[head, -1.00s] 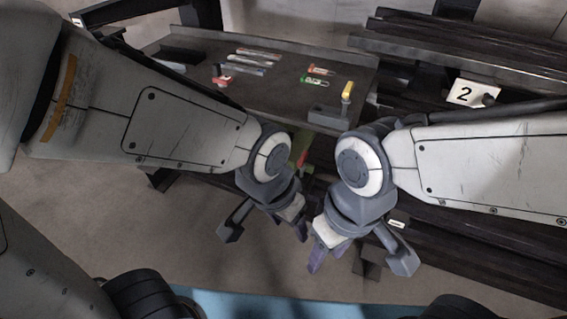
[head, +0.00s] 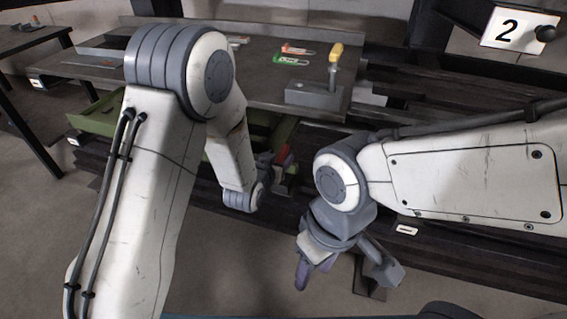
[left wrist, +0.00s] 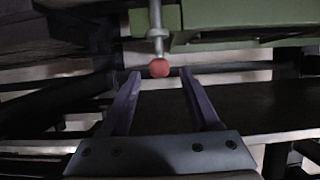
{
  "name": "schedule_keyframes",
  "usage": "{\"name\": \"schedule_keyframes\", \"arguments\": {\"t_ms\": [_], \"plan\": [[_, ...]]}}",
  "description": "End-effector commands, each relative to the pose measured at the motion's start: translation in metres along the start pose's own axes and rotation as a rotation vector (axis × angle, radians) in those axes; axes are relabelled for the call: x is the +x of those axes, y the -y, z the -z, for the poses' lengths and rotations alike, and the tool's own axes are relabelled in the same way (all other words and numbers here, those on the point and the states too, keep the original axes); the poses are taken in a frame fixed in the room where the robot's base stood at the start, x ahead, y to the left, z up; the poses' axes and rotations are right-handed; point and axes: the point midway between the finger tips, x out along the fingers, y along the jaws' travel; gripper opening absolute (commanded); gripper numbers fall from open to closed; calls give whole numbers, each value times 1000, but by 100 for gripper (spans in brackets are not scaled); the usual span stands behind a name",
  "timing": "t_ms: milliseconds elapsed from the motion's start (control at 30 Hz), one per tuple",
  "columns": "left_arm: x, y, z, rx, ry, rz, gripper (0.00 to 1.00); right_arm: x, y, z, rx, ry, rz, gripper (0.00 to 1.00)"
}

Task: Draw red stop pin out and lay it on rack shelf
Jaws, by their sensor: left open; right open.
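The red stop pin shows in the left wrist view as a round red knob (left wrist: 159,68) on a metal shaft. The shaft runs up into a green frame (left wrist: 245,14). My left gripper (left wrist: 160,74) is open, with its two fingertips on either side of the knob and no clear contact. In the head view a red part (head: 284,155) shows beside my left gripper (head: 275,168), which is partly hidden by its own arm. My right gripper (head: 340,275) is open and empty, lower and to the right. I cannot tell which surface is the rack shelf.
A dark tabletop (head: 255,85) lies behind my arms, with a yellow-handled tool (head: 335,60) on a grey block (head: 315,97) and red and green strips. A green tray frame (head: 95,115) shows at left.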

Motion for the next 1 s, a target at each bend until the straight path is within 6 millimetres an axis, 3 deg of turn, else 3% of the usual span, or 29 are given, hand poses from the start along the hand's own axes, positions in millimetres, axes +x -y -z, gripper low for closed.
{"name": "schedule_keyframes", "arguments": {"t_ms": [600,867,1000], "plan": [[70,-2,-8,1,1,-3,62,10,-1,-1,0,0,0,50],[73,-2,-8,2,2,-3,62,10,-1,-1,0,0,0,50],[73,-2,-8,1,2,-3,13,10,-1,-1,0,0,0,50]]}}
